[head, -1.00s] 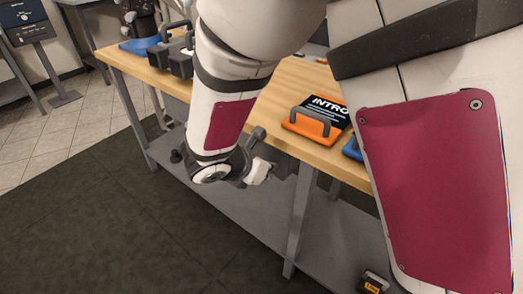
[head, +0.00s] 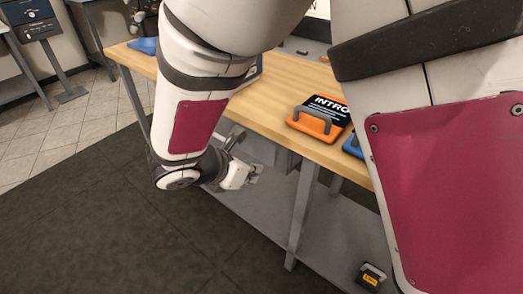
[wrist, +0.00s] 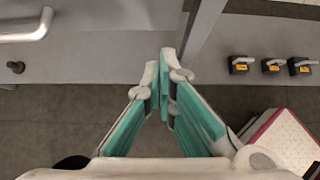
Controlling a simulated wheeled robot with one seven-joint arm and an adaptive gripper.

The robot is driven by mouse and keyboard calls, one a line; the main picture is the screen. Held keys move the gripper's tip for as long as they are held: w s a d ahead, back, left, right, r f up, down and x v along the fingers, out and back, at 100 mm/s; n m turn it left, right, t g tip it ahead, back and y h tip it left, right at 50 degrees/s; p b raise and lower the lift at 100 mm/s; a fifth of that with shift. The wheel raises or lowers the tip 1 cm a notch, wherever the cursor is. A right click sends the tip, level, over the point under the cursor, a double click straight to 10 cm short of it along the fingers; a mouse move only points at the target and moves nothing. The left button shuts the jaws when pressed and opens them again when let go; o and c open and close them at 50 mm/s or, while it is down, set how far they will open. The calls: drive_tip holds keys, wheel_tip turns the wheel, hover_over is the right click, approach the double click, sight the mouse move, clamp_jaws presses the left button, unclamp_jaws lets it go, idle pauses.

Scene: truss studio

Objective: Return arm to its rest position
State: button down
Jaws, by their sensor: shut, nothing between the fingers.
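My arm crosses the head view, white with dark red panels, and bends down in front of the wooden-topped table (head: 270,105). My gripper (head: 256,174) hangs at its end, below the tabletop's front edge and in front of the grey lower shelf. In the wrist view my gripper (wrist: 164,85) has its teal-lined fingers together at the tips, with nothing between them. My arm hides part of the table.
An orange block with a grey handle (head: 314,122) and a blue one (head: 353,145) are on the tabletop. A black-and-yellow item (head: 371,276) is on the lower shelf (head: 345,235). A table leg (head: 301,215) stands right of my gripper. Dark floor (head: 90,220) is open at left.

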drive_tip(key=s+d+r+m+g+p, duration=0.1)
drive_tip(key=s+d+r+m+g, duration=0.1)
drive_tip(key=s+d+r+m, duration=0.45)
drive_tip(key=s+d+r+m+g, duration=0.35)
drive_tip(key=d+r+m, duration=0.4)
drive_tip(key=d, duration=0.35)
drive_tip(key=s+d+r+m+y, duration=0.1)
drive_tip(key=s+m+y, duration=0.2)
drive_tip(key=s+m, duration=0.5)
drive_tip(key=s+d+r+m+y, duration=0.25)
drive_tip(key=s+m, duration=0.35)
drive_tip(key=s, duration=0.4)
wheel_tip(320, 180, up, 23)
drive_tip(key=t+p, duration=0.3)
drive_tip(key=p, duration=1.9)
drive_tip(key=shift+a+f, duration=0.2)
drive_tip(key=shift+a, duration=0.2)
drive_tip(key=shift+d+y, duration=0.1)
drive_tip(key=shift+y, duration=0.15)
